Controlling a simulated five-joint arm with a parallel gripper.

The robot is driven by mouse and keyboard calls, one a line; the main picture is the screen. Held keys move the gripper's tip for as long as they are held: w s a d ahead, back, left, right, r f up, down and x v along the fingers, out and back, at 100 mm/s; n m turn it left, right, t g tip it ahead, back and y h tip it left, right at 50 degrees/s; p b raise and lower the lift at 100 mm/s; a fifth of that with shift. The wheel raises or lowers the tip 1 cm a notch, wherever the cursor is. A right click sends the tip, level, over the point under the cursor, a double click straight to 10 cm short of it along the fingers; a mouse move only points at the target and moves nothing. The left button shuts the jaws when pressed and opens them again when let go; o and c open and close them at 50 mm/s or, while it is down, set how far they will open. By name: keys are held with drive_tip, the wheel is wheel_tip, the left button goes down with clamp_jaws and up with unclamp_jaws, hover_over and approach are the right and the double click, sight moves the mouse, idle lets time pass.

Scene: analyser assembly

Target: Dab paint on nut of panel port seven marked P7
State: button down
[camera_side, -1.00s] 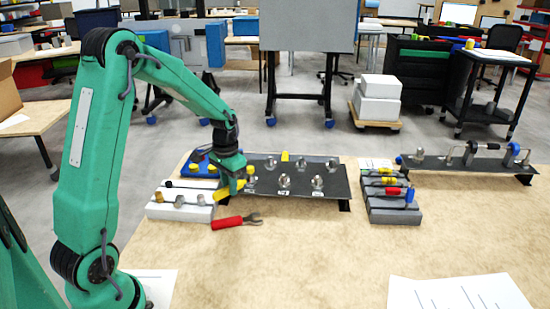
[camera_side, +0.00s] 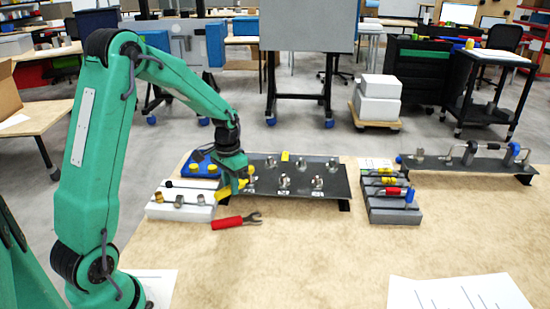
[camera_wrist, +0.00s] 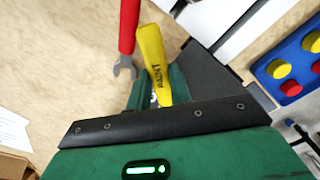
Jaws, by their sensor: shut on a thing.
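My gripper (camera_side: 236,190) is shut on a yellow paint marker (camera_wrist: 153,52), which reads PAINT in the wrist view. In the side view, my gripper is low at the left end of the dark port panel (camera_side: 268,182). Several metal fittings with nuts stand on the panel, with small white labels by the front ones. The labels are too small to read, so I cannot tell which port is P7. My gripper partly hides the panel's left end. I cannot tell whether the marker tip touches a nut.
A red-handled wrench (camera_side: 232,221) lies in front of the panel. A white block with caps (camera_side: 180,212) and a blue tray (camera_side: 190,168) are at the left. A grey holder (camera_side: 393,217) and a second dark panel (camera_side: 480,163) are at the right.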

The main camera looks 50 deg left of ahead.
sight(217, 193)
idle(0.3)
drive_tip(key=shift+s+d+r, duration=0.1)
drive_tip(key=shift+s+d, duration=0.05)
drive_tip(key=shift+s, duration=1.1)
drive_tip(key=shift+s+d, duration=0.1)
drive_tip(key=shift+s, duration=1.1)
drive_tip(key=shift+r, duration=0.1)
wheel_tip(217, 193, up, 10)
